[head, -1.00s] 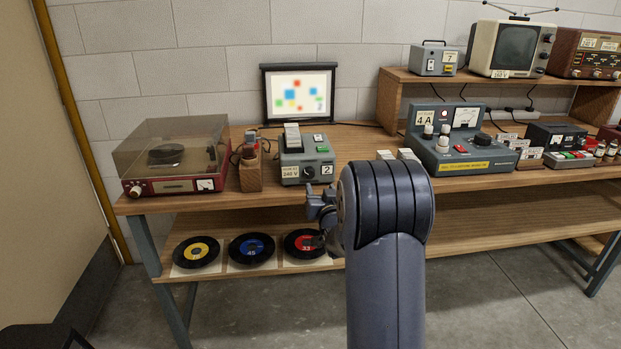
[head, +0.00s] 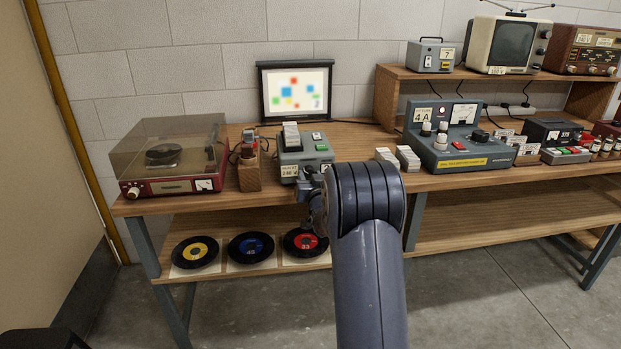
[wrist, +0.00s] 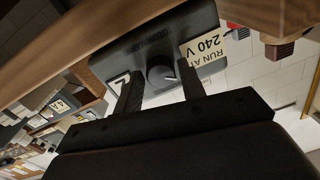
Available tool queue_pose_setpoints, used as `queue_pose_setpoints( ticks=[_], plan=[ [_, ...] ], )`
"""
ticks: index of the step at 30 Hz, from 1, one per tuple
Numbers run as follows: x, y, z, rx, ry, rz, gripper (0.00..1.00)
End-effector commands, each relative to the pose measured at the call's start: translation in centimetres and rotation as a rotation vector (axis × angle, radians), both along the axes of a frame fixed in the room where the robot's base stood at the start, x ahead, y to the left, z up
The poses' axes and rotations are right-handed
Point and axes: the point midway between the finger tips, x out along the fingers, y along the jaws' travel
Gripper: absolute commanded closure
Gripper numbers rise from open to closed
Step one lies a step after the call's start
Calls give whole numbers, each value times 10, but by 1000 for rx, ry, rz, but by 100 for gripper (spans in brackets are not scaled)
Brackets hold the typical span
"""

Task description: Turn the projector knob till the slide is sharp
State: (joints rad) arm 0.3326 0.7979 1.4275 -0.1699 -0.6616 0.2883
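The grey slide projector (head: 305,158) stands near the bench's front edge, with a green button on top. The screen (head: 295,91) behind it shows coloured squares with soft, blurred edges. My gripper (head: 309,182) is at the projector's front and hides the knob in the head view. In the wrist view, which is upside down, the dark round knob (wrist: 161,78) with a pale pointer line lies between the two fingers of my gripper (wrist: 159,76). The fingers are open, with gaps showing on both sides of the knob. A "RUN AT 240 V" label (wrist: 204,45) is beside it.
A record player (head: 172,155) and a wooden holder (head: 249,170) stand left of the projector. White slide boxes (head: 408,157) and a grey control console (head: 460,138) are to the right. Several records (head: 250,248) lie on the lower shelf. Floor in front is clear.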

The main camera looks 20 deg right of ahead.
Motion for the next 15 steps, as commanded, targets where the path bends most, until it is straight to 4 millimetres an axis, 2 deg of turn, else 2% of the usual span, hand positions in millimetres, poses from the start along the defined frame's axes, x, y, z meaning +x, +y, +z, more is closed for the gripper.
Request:
queue_pose_setpoints(
  ticks=[2, 11, 15],
  plan=[
    [0, 0, 0, 0, 0, 0, 68],
    [0, 0, 0, 0, 0, 0, 93],
    [0, 0, -2, 15, -5, 0, 93]
  ],
)
